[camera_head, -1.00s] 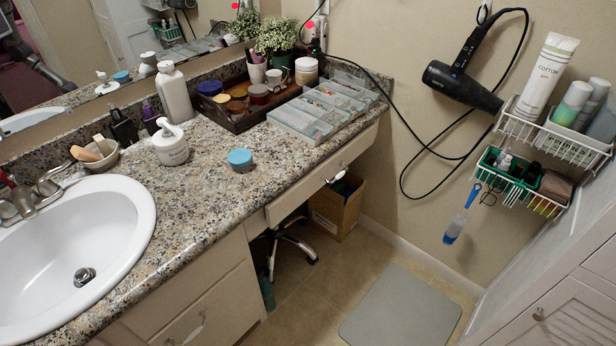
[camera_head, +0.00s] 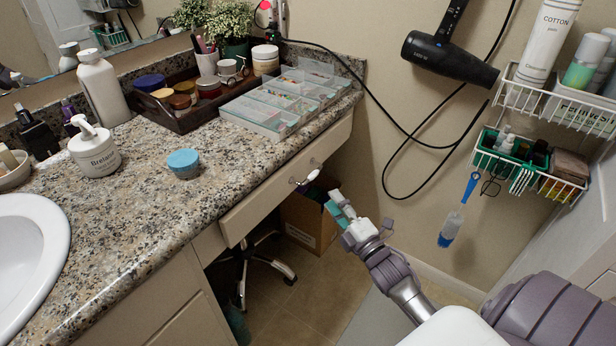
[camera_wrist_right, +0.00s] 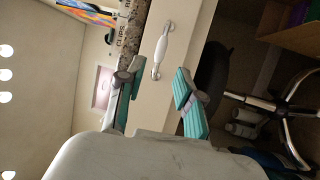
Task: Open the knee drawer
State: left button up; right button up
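The knee drawer (camera_head: 262,205) is a cream front under the granite counter, and it looks shut. Its white pull handle (camera_head: 308,178) sits near the middle of the front. In the right wrist view the handle (camera_wrist_right: 162,50) shows whole on the drawer front (camera_wrist_right: 187,30). My right gripper (camera_head: 339,206) is a little to the right of the handle and below it, apart from it. In the right wrist view its teal-padded fingers (camera_wrist_right: 155,92) are spread with nothing between them, and the handle lies ahead of the gap. My left gripper is not in view.
A cardboard box (camera_head: 305,222) and a wheeled chair base (camera_head: 262,265) stand under the drawer. The counter (camera_head: 150,210) holds a tray (camera_head: 195,115), clear organizers (camera_head: 285,100) and a blue-lidded jar (camera_head: 184,164). A hair dryer cord (camera_head: 400,195) and wire baskets (camera_head: 560,115) are at the right.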

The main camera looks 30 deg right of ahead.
aim_at(313, 174)
jog(key=w, duration=0.3)
jog(key=w+r+b, duration=0.1)
jog(key=w, duration=0.6)
jog(key=shift+w+r, duration=0.2)
jog(key=shift+r, duration=0.15)
grip_shut()
